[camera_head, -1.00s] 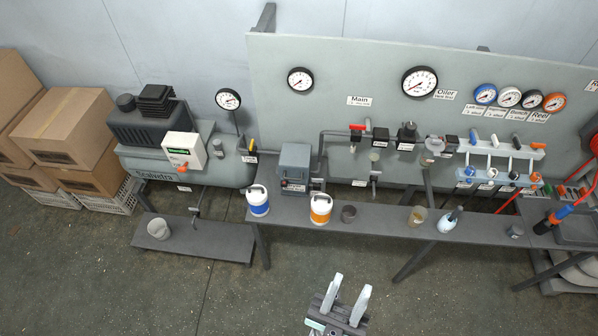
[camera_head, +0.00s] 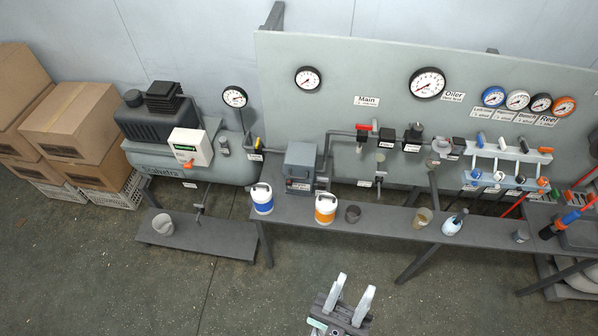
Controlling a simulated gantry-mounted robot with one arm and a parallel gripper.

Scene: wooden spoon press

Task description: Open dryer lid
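The dryer looks to be the grey box (camera_head: 301,168) on the bench, between the compressor and the piped valves. Its top appears closed, and a small label shows low on its front. My gripper (camera_head: 351,297) is at the bottom of the view, over the floor in front of the bench. Its two pale fingers stand apart with nothing between them. It is well clear of the dryer and touches nothing.
The compressor (camera_head: 165,135) stands left, with cardboard boxes (camera_head: 75,118) beyond. The floor in front is clear.

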